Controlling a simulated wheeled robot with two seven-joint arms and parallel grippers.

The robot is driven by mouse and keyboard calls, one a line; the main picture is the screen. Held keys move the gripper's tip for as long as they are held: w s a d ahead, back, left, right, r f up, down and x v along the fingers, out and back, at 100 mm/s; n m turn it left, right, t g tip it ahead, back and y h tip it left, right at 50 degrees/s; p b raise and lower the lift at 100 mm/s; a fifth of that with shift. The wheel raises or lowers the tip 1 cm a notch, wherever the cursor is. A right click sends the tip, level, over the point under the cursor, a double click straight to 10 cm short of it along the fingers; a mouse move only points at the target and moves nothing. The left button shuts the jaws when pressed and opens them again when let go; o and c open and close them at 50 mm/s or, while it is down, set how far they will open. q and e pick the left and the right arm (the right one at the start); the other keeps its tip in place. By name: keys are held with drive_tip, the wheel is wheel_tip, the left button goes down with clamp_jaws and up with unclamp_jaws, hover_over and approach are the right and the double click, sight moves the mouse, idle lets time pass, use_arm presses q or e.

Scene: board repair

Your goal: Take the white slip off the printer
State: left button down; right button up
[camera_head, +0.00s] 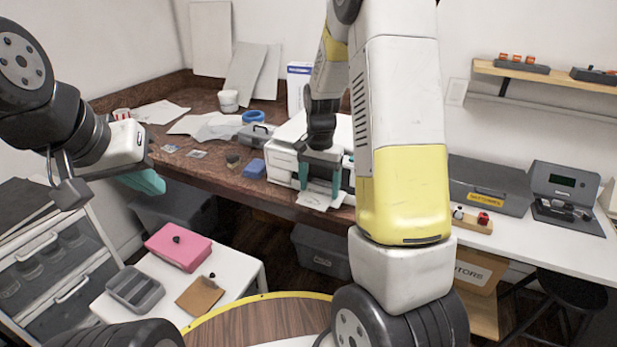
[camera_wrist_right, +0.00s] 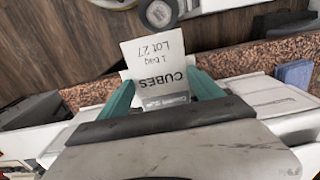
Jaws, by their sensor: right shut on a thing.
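The white printer (camera_head: 283,158) stands on the brown stone counter; my right arm covers part of it. My right gripper (camera_head: 319,190) reaches down at the printer's front, its teal fingers shut on the white slip (camera_head: 314,201). In the right wrist view the slip (camera_wrist_right: 155,52) shows upside-down print, "CUBES", "1 bag", "Lot 27", between the teal fingers of the right gripper (camera_wrist_right: 160,88). I cannot tell whether the slip still touches the printer. My left gripper (camera_head: 142,182) hangs at the left, away from the printer; its jaw opening is unclear.
A blue box (camera_head: 252,168), a grey case (camera_head: 256,134) and loose papers (camera_head: 208,126) lie left of the printer. A low white table (camera_head: 230,265) holds a pink box (camera_head: 178,247) and a grey tray (camera_head: 135,288). A grey case (camera_head: 488,180) stands on the right counter.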

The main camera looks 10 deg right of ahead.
sight(316, 194)
drive_tip(key=r, duration=0.4)
drive_tip(key=a+r, duration=0.1)
drive_tip(key=r, duration=0.1)
drive_tip(key=shift+s, duration=0.15)
drive_tip(key=s+a, duration=0.2)
drive_tip(key=a, duration=0.7)
drive_tip(key=s+a, duration=0.2)
drive_tip(key=a, duration=0.7)
drive_tip(key=o, duration=0.6)
drive_tip(key=c, duration=0.6)
